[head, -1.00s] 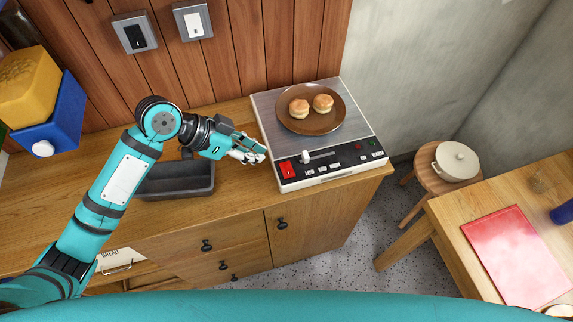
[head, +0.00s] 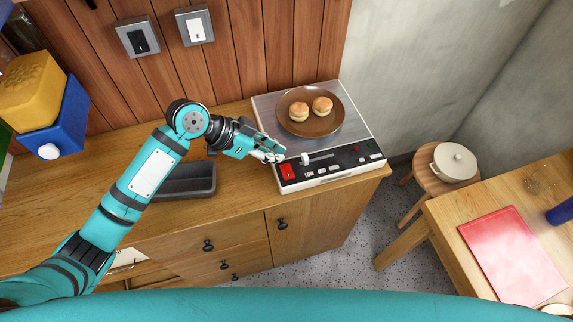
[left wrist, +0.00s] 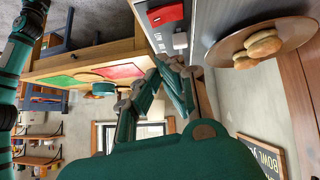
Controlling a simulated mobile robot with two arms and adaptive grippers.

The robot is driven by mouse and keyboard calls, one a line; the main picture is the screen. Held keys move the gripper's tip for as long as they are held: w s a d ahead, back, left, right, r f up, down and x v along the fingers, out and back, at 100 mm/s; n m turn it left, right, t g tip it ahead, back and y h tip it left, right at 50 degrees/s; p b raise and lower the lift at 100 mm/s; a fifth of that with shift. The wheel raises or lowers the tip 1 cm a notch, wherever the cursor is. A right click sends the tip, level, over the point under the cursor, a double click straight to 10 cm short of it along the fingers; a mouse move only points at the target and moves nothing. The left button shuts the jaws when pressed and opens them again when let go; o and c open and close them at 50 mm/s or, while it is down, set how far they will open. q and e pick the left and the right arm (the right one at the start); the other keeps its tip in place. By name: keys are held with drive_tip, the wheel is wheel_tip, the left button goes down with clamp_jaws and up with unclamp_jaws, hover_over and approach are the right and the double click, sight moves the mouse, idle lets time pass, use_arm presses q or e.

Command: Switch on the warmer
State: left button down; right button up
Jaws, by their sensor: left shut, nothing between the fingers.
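The warmer (head: 262,108) is a flat metal-topped appliance on the wooden counter. Its dark front panel has a red switch (head: 287,171) at the left end, a white slider knob (head: 305,158) and small buttons further right. My left gripper (head: 276,156) is shut and empty, its fingertips over the warmer's left edge, just behind the red switch and left of the knob. Contact cannot be told. In the left wrist view the red switch (left wrist: 165,15) and the white knob (left wrist: 180,41) show beyond the fingertips. My right gripper is not in view.
A brown plate (head: 318,129) with two buns sits on the warmer. A dark tray (head: 190,181) lies on the counter below my left arm. Two wall switches (head: 138,38) (head: 195,26) are behind. A stool with a white pot (head: 455,163) stands right.

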sight(287, 177)
use_arm(q)
drive_tip(key=p+x, duration=0.1)
drive_tip(key=x, duration=0.2)
drive_tip(key=shift+d+f, duration=0.15)
drive_tip(key=shift+d, duration=0.25)
wheel_tip(287, 177, down, 3)
drive_tip(key=shift+s+f+p, duration=0.15)
drive_tip(key=shift+f+p, duration=0.05)
drive_tip(key=shift+p, duration=0.3)
drive_tip(key=shift+f, duration=0.45)
drive_tip(key=shift+f, duration=0.1)
